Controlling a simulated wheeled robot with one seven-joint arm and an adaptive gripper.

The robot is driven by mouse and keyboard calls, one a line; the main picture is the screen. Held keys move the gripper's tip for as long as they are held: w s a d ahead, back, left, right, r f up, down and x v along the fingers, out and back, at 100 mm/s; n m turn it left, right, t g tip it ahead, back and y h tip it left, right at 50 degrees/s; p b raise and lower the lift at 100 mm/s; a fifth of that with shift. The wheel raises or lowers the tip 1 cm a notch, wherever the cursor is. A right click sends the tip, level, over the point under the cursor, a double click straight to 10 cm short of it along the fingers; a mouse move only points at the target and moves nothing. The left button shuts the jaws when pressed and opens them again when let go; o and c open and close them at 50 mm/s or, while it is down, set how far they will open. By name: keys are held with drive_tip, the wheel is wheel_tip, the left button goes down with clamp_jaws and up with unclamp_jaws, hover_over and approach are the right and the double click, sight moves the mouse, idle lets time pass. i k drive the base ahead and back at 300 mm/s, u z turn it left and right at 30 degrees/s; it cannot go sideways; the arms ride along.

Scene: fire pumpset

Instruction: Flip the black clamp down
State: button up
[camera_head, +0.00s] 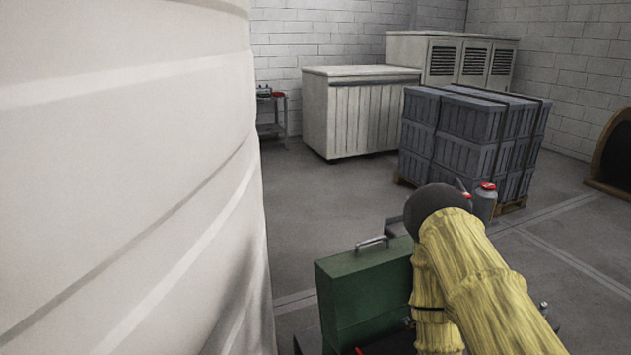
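I cannot make out the black clamp in this view. A green metal box (365,290) with a grey handle on top stands at the bottom centre, left of my yellow-sleeved arm. It looks like part of the pumpset. My arm, with a dark rounded joint at its bend, covers the area right of the box. My gripper does not show; it is either hidden behind the arm or below the picture's lower edge.
A large pale ribbed tank (130,180) fills the left side. Grey strapped crates (470,140) stand on a pallet behind my arm, with a grey canister (484,203) before them. White cabinets (360,115) line the back wall. The floor (320,205) between is clear.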

sight(409, 326)
drive_tip(key=z, duration=0.8)
